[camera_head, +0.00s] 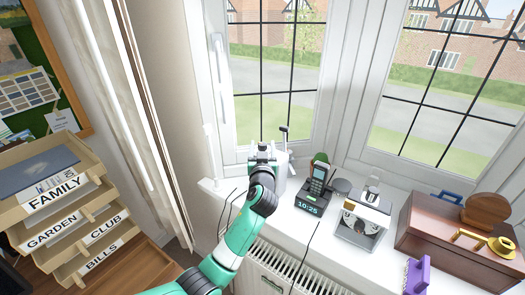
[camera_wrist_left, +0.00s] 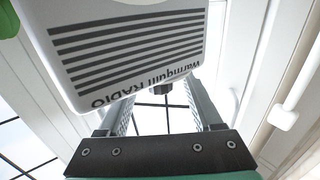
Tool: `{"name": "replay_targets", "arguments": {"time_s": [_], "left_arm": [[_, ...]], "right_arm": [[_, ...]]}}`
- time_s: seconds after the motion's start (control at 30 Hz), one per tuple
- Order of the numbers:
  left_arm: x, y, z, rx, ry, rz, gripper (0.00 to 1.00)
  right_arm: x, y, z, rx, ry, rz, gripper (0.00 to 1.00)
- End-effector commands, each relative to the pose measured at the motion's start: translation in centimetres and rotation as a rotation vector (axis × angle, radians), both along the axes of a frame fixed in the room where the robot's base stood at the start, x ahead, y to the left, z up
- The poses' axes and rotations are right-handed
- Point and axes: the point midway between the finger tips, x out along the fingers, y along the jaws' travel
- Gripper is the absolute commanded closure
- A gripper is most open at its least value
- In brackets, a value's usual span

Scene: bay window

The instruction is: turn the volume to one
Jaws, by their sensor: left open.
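The white radio (camera_head: 282,172) stands on the windowsill, partly hidden behind my left gripper (camera_head: 262,150) in the head view. In the left wrist view, the radio (camera_wrist_left: 130,45) shows a striped dark grille and the upside-down words "Warmquilt RADIO". A small dark knob (camera_wrist_left: 163,87) sticks out at its edge. My left gripper, also in the wrist view (camera_wrist_left: 160,93), is open, with a finger on either side of the knob. Whether the fingers touch the knob cannot be told. The number scale of the volume does not show. My right gripper is not in view.
To the right on the sill stand a phone dock (camera_head: 309,207) reading 10:25, a white and tan box-like item (camera_head: 362,222), a purple item (camera_head: 417,275) and a brown wooden chest (camera_head: 450,243). Windows rise behind. Labelled letter trays (camera_head: 60,225) stand at the left.

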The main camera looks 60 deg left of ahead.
Motion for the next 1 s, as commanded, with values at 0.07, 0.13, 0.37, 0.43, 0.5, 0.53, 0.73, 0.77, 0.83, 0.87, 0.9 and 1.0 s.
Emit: {"name": "replay_targets", "arguments": {"time_s": [0.07, 0.13, 0.37, 0.43, 0.5, 0.53, 0.73, 0.77, 0.83, 0.87, 0.9, 1.0], "left_arm": [[0.13, 0.29, 0.0, 0.0, 0.0, 0.0, 0.33], [0.17, 0.34, 0.01, 0.0, -0.001, -0.001, 0.33], [0.16, 0.29, 0.01, 0.0, 0.0, -0.001, 0.48], [0.16, 0.28, 0.01, 0.0, 0.0, -0.001, 0.6], [0.16, 0.28, 0.0, 0.0, 0.0, -0.001, 0.73], [0.15, 0.27, 0.0, 0.0, 0.0, -0.001, 0.78], [0.15, 0.27, 0.0, 0.0, 0.0, -0.001, 1.0], [0.15, 0.27, -0.01, 0.0, 0.0, 0.0, 1.0], [0.15, 0.27, 0.01, 0.0, 0.0, -0.001, 1.0], [0.14, 0.27, 0.02, 0.0, 0.0, -0.002, 1.0], [0.15, 0.28, 0.04, 0.0, 0.001, -0.005, 1.0], [0.14, 0.32, 0.11, 0.0, 0.004, -0.018, 1.0]], "right_arm": [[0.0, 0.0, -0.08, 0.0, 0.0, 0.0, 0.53], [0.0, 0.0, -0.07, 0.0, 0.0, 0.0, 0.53], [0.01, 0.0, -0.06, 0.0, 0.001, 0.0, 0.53], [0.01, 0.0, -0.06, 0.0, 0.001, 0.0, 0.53], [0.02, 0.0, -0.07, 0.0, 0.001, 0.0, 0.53], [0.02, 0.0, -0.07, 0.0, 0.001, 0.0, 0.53], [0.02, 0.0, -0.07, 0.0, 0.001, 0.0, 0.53], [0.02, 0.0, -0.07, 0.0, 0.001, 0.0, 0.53], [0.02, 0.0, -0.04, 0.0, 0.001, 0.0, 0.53], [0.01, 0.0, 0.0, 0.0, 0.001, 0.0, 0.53], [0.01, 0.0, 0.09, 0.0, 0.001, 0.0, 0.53], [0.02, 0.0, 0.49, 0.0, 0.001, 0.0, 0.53]]}}
